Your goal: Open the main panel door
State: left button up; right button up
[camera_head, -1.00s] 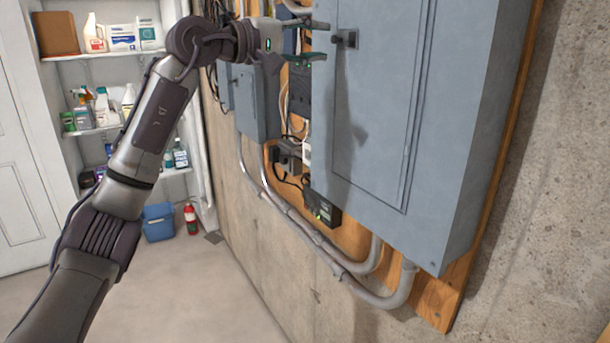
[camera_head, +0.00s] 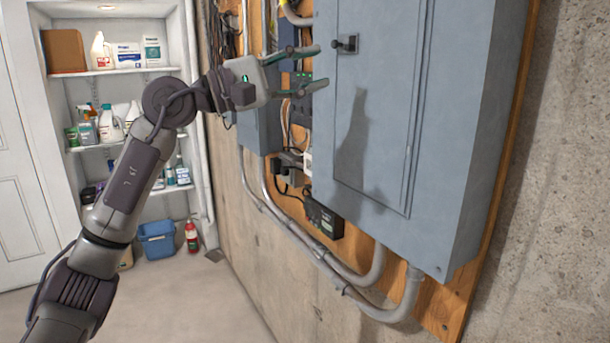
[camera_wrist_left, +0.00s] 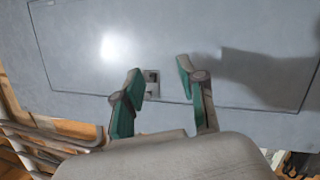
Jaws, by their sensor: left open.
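The main panel is a large grey metal box with a closed door (camera_head: 380,130) in its front. A small dark latch handle (camera_head: 346,44) sits near the door's left edge in the head view. My left gripper (camera_head: 322,67) is open and empty, its fingertips just left of the panel near the latch. In the left wrist view the gripper (camera_wrist_left: 157,83) has its fingers apart, with the latch (camera_wrist_left: 152,82) showing between them and the door (camera_wrist_left: 110,50) beyond. No contact with the latch is visible. My right gripper is not in view.
A smaller grey box (camera_head: 258,125), cables and conduits (camera_head: 330,268) lie left of and below the panel on a wooden board (camera_head: 440,305). Shelves with bottles (camera_head: 110,125), a blue bin (camera_head: 157,240) and a red extinguisher (camera_head: 192,236) stand behind. The floor at lower left is clear.

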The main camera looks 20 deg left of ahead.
pick_arm(q)
jog(key=d+f+n+t+h, duration=0.2)
jog(key=d+f+n+h, duration=0.2)
jog(key=f+n, duration=0.4)
jog(key=a+f+n+t+y, duration=0.2)
jog(key=f+n+t+y, duration=0.2)
jog(key=n, duration=0.7)
jog(key=a+f+n+t+y, duration=0.2)
jog(key=f+n+t+y, duration=0.3)
jog(key=n+y, duration=0.3)
jog(key=n+t, duration=0.1)
jog(key=n, duration=0.3)
jog(key=shift+w+a+f+n, duration=0.2)
jog(key=shift+a+n, duration=0.1)
jog(key=shift+a, duration=0.05)
